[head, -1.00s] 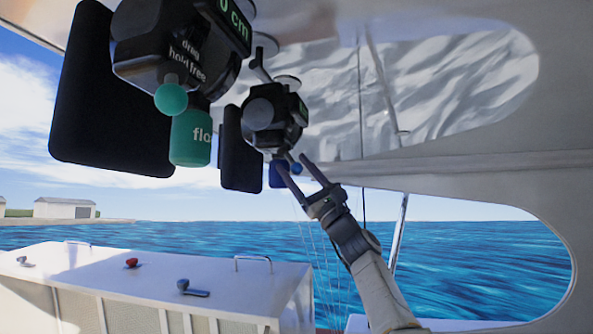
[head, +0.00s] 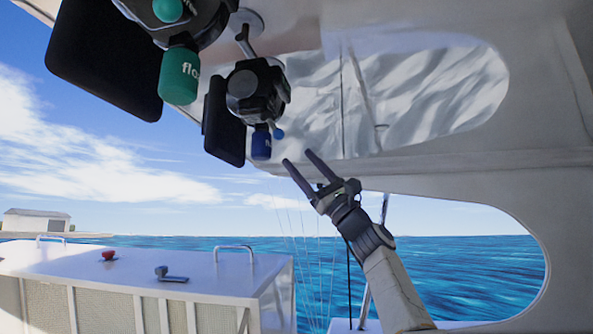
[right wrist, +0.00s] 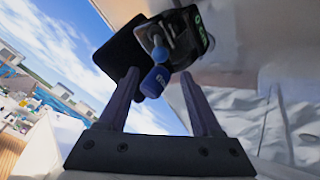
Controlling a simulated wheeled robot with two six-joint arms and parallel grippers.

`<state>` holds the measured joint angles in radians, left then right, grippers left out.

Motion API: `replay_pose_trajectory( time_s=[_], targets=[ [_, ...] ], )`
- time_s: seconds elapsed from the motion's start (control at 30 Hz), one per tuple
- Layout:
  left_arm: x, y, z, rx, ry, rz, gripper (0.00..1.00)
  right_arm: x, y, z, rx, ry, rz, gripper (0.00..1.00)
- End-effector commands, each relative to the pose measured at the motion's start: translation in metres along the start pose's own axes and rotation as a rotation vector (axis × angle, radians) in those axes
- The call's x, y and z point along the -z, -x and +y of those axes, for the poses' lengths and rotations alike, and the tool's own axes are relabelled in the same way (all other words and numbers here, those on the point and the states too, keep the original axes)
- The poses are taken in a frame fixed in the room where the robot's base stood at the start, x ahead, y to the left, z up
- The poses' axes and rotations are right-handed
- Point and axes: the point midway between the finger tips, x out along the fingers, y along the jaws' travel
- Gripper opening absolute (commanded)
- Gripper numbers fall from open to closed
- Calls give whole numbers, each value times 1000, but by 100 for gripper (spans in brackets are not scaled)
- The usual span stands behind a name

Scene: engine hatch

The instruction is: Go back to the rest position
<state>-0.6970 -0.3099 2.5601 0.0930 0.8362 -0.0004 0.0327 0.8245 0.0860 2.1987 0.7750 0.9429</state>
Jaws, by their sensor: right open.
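My right gripper (head: 296,158) is raised in the middle of the head view, open and empty, its two fingers apart and pointing up and left. In the right wrist view, its fingers (right wrist: 166,82) frame a hanging black device with a blue cylinder (right wrist: 155,82) between and beyond them. In the head view that device (head: 257,92) hangs from the ceiling, with its blue cylinder (head: 261,142) to the left of the fingertips and apart from them. My left gripper is not in view.
A nearer black device with a green cylinder (head: 179,76) hangs at the upper left. A white engine box (head: 120,275) with a red knob (head: 109,254), a lever (head: 168,274) and handles stands below left. A white cabin wall (head: 565,200) bounds the right. Open air lies between.

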Motion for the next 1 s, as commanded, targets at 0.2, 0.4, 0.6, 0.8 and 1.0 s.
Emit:
replay_pose_trajectory(
  time_s=[0.2, 0.4, 0.6, 0.8, 1.0],
  targets=[
    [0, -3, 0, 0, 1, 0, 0, 0, 3, 0, 0, 0, 0, 66],
    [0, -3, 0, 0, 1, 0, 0, 0, 3, 0, 0, 0, 0, 66],
    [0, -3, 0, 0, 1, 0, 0, 0, 3, 0, 0, 0, 0, 66],
    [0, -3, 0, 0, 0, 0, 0, 38, 7, 5, -21, 65, 129, 66],
    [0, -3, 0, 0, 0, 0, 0, 146, 53, 33, -171, 280, 510, 66]
  ],
)
